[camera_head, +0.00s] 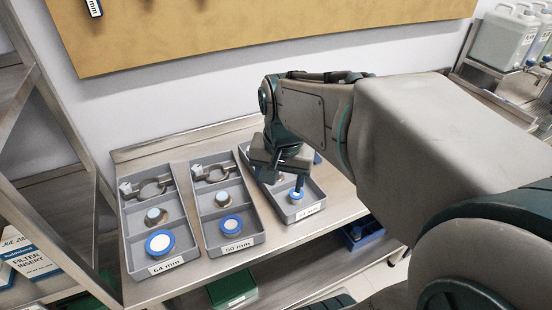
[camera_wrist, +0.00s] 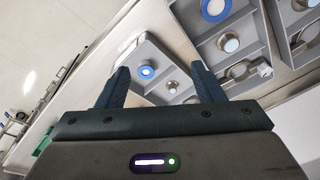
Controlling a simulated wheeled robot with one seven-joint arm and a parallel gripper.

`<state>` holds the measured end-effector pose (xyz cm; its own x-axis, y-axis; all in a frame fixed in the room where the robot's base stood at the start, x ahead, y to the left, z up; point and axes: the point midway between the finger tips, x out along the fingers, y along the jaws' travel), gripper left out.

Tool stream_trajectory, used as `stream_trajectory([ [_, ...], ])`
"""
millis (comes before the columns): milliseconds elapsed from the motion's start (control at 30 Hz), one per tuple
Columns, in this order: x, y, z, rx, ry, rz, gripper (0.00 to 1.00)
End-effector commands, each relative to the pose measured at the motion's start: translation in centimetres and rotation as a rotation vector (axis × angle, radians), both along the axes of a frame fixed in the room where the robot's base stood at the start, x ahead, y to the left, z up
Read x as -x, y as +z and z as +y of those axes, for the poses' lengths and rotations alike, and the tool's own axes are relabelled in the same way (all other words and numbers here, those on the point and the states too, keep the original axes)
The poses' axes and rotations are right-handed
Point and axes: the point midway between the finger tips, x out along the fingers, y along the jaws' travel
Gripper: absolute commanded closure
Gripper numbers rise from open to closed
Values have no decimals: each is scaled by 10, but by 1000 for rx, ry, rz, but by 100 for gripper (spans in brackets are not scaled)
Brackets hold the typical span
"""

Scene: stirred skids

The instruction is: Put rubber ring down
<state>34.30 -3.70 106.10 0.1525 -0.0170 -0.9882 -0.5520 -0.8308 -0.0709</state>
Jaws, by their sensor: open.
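A blue rubber ring (camera_head: 296,195) with a pale centre lies in the front compartment of the right-hand grey tray (camera_head: 316,199). It also shows in the wrist view (camera_wrist: 146,72). My gripper (camera_head: 284,184) is open above this tray. In the wrist view its fingers (camera_wrist: 161,88) stand apart with nothing held between them, and the ring appears beyond them. A small metal fitting (camera_wrist: 172,86) sits in the middle compartment of the same tray. My gripper and arm hide much of this tray in the head view.
Two more grey trays, labelled 64 mm (camera_head: 127,229) and 50 mm (camera_head: 208,226), stand to the left, each with a clamp, a fitting and a larger blue ring. A metal bench (camera_head: 185,282) carries them. A blue bin (camera_head: 362,234) is below. A board hangs behind.

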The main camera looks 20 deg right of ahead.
Motion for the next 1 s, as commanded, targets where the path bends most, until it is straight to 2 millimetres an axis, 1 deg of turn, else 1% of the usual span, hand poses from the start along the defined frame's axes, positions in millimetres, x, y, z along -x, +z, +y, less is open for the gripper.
stream_trajectory([
  [33,-14,0,-14,-18,-136,25,39],
  [100,-28,1,-30,-40,-323,54,39],
  [200,-45,3,-53,-62,-557,88,39],
  [300,-56,2,-70,-75,-732,113,39],
  [400,-63,2,-82,-81,-844,129,39],
  [467,-65,0,-85,-83,-880,133,39],
  [567,-66,-10,-87,-84,-904,138,39],
  [800,-66,-57,-86,-84,-903,140,39],
  [900,-66,-72,-86,-84,-902,139,39],
  [1000,-66,-81,-86,-84,-901,138,39],
])
